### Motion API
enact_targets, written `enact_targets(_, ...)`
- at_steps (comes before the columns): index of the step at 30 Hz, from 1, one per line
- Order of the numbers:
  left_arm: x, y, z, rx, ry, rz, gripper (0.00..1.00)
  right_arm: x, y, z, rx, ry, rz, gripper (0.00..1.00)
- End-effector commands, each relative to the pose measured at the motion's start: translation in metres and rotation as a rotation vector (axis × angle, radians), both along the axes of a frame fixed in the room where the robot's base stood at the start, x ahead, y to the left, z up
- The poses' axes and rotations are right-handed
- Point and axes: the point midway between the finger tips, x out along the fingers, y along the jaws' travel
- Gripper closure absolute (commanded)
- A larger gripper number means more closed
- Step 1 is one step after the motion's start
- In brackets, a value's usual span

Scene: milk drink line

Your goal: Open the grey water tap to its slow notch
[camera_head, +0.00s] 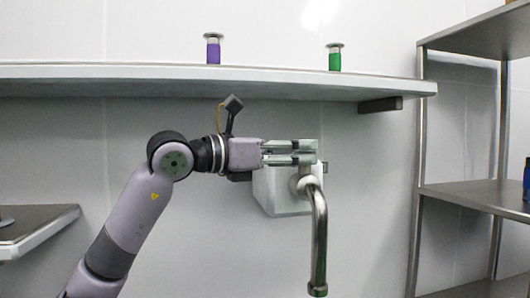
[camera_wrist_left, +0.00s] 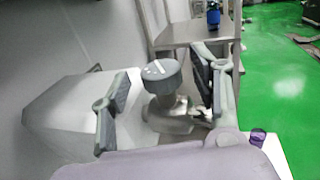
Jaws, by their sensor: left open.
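The grey water tap (camera_head: 319,235) comes out of a white wall box (camera_head: 271,192), and its metal spout bends down. In the left wrist view, its round dark grey knob (camera_wrist_left: 160,77) carries white marks on its face. The metal tap body (camera_wrist_left: 168,116) shows below the knob. My left gripper (camera_head: 314,151) reaches in from the left at the top of the tap. Its fingers stand open, one on each side of the knob. I cannot tell whether either finger touches it. In the head view the fingers hide the knob. My right gripper is not in view.
A white shelf (camera_head: 150,72) runs above my left arm, with a purple item (camera_head: 213,50) and a green item (camera_head: 335,59) on it. A metal rack (camera_head: 470,190) stands at the right. A low shelf (camera_head: 42,228) is at the left.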

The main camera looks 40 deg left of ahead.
Motion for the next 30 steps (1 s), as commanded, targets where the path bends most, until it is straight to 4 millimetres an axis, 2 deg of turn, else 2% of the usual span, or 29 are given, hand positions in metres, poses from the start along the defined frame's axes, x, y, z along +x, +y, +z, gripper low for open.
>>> enact_targets(6,-0.044,0.025,-0.001,0.002,0.002,0.007,0.43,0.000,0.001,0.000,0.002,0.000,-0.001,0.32)
enact_targets(12,-0.069,0.037,-0.001,0.000,0.004,0.005,0.43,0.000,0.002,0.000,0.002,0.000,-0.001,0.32)
enact_targets(18,-0.078,0.040,0.000,0.000,0.001,0.002,0.43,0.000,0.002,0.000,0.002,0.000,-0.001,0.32)
enact_targets(30,-0.079,0.040,0.000,0.000,0.000,0.001,0.43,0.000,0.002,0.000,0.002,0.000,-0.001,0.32)
